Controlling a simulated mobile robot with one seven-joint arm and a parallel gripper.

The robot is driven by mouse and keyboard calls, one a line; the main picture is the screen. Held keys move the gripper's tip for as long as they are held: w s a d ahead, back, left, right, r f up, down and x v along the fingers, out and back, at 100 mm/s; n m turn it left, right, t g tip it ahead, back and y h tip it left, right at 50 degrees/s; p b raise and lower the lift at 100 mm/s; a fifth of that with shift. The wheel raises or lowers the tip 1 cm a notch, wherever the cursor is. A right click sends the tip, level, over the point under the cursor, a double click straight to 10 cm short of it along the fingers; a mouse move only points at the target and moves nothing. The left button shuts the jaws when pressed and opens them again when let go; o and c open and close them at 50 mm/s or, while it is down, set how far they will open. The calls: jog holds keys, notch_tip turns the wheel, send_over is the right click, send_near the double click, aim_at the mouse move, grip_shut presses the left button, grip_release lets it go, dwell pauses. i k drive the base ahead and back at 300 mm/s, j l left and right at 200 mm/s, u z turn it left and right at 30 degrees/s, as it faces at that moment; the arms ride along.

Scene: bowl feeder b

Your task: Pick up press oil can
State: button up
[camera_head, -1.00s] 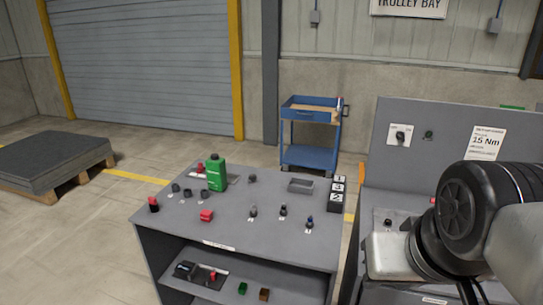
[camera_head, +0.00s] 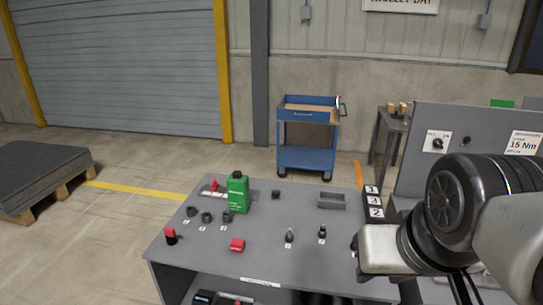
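I see no gripper fingers in this view.
A red-topped part (camera_head: 171,237) stands at the left edge. A blue trolley (camera_head: 306,148) stands behind.

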aim_at(238, 189)
jog(key=i+j, duration=0.15)
jog(key=j, duration=0.25)
jog(key=i+j+z, duration=0.1)
jog(key=j, duration=0.35)
jog(key=i+j, duration=0.1)
jog(key=j, duration=0.3)
jog(key=i+j+z, duration=0.1)
jog(key=j, duration=0.35)
jog(key=i+j, duration=0.15)
jog(key=j, duration=0.25)
